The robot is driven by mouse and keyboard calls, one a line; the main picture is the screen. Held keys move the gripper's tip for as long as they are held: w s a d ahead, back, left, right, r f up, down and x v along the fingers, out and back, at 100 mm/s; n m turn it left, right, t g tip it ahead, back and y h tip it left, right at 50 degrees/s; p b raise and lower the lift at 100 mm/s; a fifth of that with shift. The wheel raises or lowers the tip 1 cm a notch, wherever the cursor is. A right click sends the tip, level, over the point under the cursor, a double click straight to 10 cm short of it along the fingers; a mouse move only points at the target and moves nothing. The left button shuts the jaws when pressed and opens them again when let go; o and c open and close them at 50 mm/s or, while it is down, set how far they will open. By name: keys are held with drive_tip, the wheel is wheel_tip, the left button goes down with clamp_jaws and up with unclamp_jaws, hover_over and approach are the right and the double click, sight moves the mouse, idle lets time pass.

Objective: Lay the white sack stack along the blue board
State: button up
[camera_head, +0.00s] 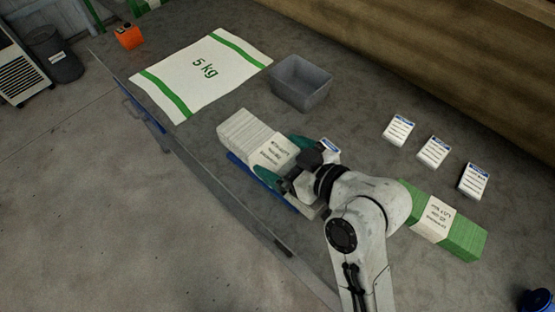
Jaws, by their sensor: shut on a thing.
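The white sack stack (241,131) is a long block of white sheets with a printed paper band. It lies near the table's front edge, left of my arm. My gripper (280,160) has its teal fingers on either side of the stack, around the banded part, and is shut on it. The blue board (236,164) shows as a narrow blue strip along the stack's front side. My gripper and arm hide the stack's right end and part of the board. I cannot tell whether the stack touches the board.
A grey bin (301,83) stands behind the stack. A flat white 5 kg sack (203,73) lies at left. A green banded stack (463,236) lies right of my arm. Several white cards (434,152) lie at right. An orange item (129,38) sits far left.

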sight(278, 155)
drive_tip(key=w+f, duration=0.1)
drive_tip(key=w+a+f, duration=0.1)
drive_tip(key=w+f, duration=0.1)
drive_tip(key=shift+a+f, duration=0.15)
drive_tip(key=shift+f, duration=1.7)
drive_tip(key=shift+f, duration=0.1)
drive_tip(key=o, duration=1.1)
drive_tip(key=shift+f, duration=0.15)
drive_tip(key=shift+c, duration=0.2)
drive_tip(key=shift+o, duration=0.4)
drive_tip(key=shift+r, duration=0.2)
drive_tip(key=v, duration=1.2)
drive_tip(key=shift+f+b, duration=0.1)
drive_tip(key=shift+b, duration=0.2)
